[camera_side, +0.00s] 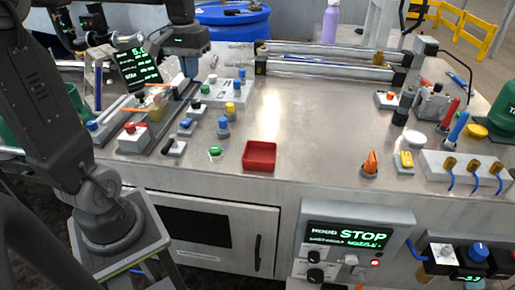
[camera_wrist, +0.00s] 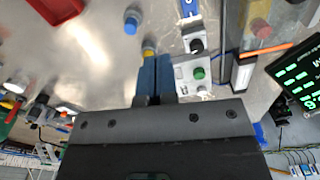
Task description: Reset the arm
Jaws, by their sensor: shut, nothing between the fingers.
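My gripper (camera_side: 190,70) hangs at the upper left of the side view, above the back left part of the metal bench. Its two blue fingers are pressed together with nothing between them. In the wrist view the shut fingers (camera_wrist: 155,75) point at the bench, and their tips cover part of the button blocks below. My gripper is apart from the bench top.
The metal bench (camera_side: 315,130) has a clear middle. A red tray (camera_side: 260,156) lies near its front. A blue-topped piece (camera_side: 223,127) and a yellow-topped piece (camera_side: 230,110) stand among button blocks. A display (camera_side: 138,68) stands left of my gripper. Rails (camera_side: 330,72) run along the back.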

